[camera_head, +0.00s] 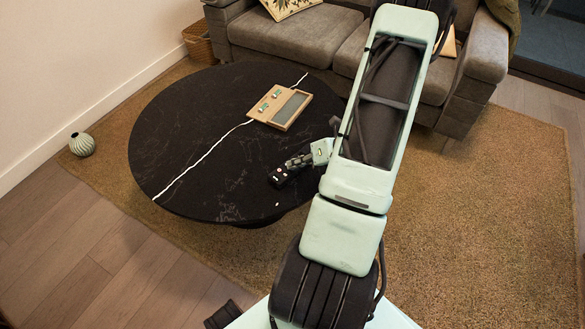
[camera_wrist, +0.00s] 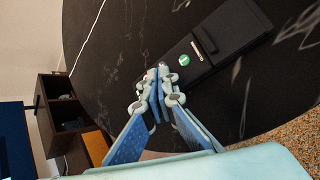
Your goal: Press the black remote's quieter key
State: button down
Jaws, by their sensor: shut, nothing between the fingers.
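The black remote (camera_head: 279,178) lies near the front edge of the dark round table (camera_head: 215,190). In the wrist view the remote (camera_wrist: 235,30) runs from upper right toward my fingertips, with a round green key (camera_wrist: 184,60) and a small white mark showing on its face. My gripper (camera_wrist: 158,76) is shut and empty, with its tips at the near end of the remote, just beside the green key. The tips hide that end, and I cannot tell whether they touch it. In the head view my gripper (camera_head: 290,165) is right over the remote. The quieter key cannot be made out.
A wooden tray (camera_head: 270,121) with small items stands farther back on the table. A grey sofa (camera_head: 295,40) is behind it. A ribbed vase (camera_head: 82,144) stands on the floor at left. The table's left half is clear.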

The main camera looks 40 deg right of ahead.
aim_at(295, 170)
jog(key=shift+r+p, duration=0.6)
jog(key=shift+r, duration=0.15)
notch_tip(295, 170, up, 5)
jog(key=p, duration=0.4)
dwell(0.6)
dwell(1.8)
